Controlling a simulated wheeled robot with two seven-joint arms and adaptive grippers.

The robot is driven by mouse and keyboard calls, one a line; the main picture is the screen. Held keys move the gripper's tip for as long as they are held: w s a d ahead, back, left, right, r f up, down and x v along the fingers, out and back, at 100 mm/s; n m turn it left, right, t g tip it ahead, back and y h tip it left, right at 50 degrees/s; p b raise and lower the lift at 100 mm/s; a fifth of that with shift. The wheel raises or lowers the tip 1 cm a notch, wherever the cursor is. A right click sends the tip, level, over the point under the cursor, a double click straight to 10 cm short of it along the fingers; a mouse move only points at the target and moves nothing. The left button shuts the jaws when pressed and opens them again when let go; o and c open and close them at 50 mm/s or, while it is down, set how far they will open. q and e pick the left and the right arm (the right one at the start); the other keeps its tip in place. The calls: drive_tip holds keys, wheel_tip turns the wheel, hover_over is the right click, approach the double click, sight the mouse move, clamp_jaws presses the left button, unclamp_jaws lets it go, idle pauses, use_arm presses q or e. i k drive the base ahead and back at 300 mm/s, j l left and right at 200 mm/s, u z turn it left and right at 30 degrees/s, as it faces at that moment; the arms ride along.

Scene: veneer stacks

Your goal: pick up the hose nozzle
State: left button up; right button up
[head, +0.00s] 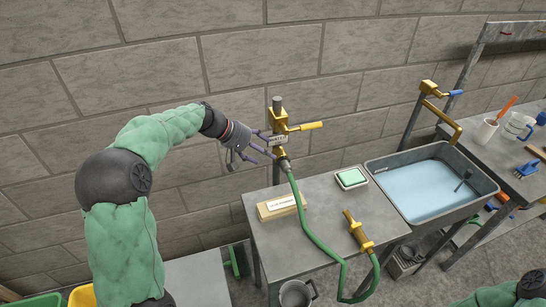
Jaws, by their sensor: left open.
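The hose nozzle (357,231) is brass-coloured and lies near the front right edge of the grey metal table (325,205). A green hose (306,222) runs from the brass wall tap (280,125), across the table and over its front edge, and loops back up to the nozzle. My left gripper (254,151) is open and empty. It is in front of the wall beside the tap, with its fingers pointing right, close to the tap's body and hose joint. It is well up and left of the nozzle. My right gripper is out of view; only part of that arm shows at bottom right.
A labelled wooden block (279,206) and a green sponge in a tray (351,179) are on the table. A water-filled sink (485,190) adjoins it at right. A bucket (297,295) stands below the front edge. A bench at far right holds mugs (518,126) and a blue brush (526,168).

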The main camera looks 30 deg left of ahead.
sight(367, 247)
drive_tip(key=k, duration=0.95)
